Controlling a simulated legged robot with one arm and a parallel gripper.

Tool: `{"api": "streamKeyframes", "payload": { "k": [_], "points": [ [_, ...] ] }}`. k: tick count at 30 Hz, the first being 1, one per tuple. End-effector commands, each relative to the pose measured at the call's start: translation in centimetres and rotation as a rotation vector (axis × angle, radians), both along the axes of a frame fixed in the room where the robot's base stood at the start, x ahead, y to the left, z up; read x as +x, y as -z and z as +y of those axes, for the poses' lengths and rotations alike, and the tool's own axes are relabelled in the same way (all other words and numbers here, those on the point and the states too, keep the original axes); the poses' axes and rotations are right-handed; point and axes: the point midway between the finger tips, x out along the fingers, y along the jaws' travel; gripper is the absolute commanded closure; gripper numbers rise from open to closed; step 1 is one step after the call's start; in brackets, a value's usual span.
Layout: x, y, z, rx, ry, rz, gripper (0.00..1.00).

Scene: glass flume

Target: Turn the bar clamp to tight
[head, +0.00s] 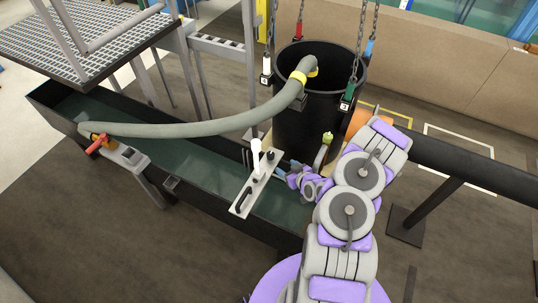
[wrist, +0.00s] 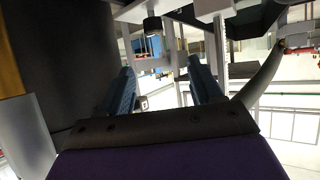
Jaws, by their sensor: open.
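A pale slotted metal plate (head: 254,188) lies across the flume's rim, with dark knobs and an upright white handle (head: 256,156). It looks like the bar clamp, but I cannot tell its setting. My gripper (head: 285,167) is just right of this plate, low beside the black barrel; its fingertips are small and partly hidden in the head view. In the wrist view my gripper (wrist: 163,80) has its two blue fingers well apart with nothing between them. A dark knob (wrist: 153,26) under a pale plate shows above and beyond the fingers, apart from them.
The black barrel (head: 305,118) hangs on chains (head: 360,45) right behind my gripper. A grey hose (head: 190,129) runs from it to an orange-handled fitting (head: 98,142) at the flume's left. The long dark flume (head: 195,168) holds greenish water. A grating platform (head: 85,35) stands back left.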

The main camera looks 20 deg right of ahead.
Motion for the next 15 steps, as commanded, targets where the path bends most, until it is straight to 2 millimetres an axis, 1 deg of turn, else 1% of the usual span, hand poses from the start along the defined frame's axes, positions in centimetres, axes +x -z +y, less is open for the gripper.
{"api": "streamKeyframes", "payload": {
  "k": [1, 3, 8, 11, 15],
  "points": [
    [-0.6, 0.9, -0.3, 0.010, 0.020, -0.019, 0.35],
    [-1.0, 1.3, -0.6, 0.013, 0.036, -0.047, 0.35],
    [-1.5, 1.7, -0.5, 0.013, 0.055, -0.080, 0.35],
    [-1.2, 1.9, -0.4, 0.012, 0.055, -0.085, 0.35],
    [0.0, 2.4, -0.4, 0.013, 0.054, -0.084, 0.35]
  ]
}}
